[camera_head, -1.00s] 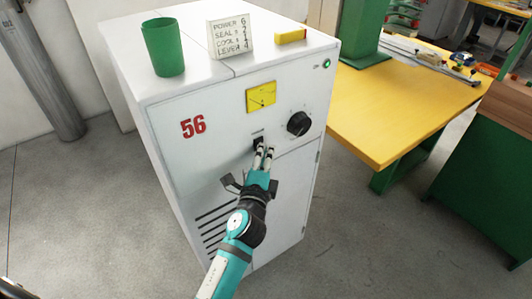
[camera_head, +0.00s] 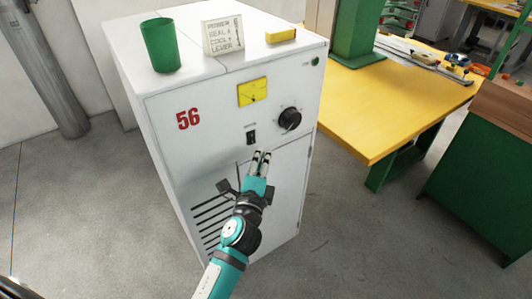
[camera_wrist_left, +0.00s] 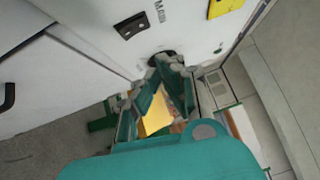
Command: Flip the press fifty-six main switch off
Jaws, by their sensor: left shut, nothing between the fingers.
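The press cabinet (camera_head: 190,165) is white with a red 56 on its front. Its main switch (camera_head: 251,136) is a small black rocker under a short label, below the yellow meter (camera_head: 252,92). The switch also shows in the left wrist view (camera_wrist_left: 131,25). The small lamp (camera_head: 315,62) at the upper right of the front is dark green and unlit. My left gripper (camera_head: 262,154) is shut and empty, just below and right of the switch and apart from it. Its closed fingers also show in the left wrist view (camera_wrist_left: 168,62).
A black knob (camera_head: 290,119) sits right of the switch. A green cup (camera_head: 161,45), a lettered card (camera_head: 223,36) and a yellow block (camera_head: 281,35) stand on top of the cabinet. A yellow-topped table (camera_head: 370,125) stands close on the right.

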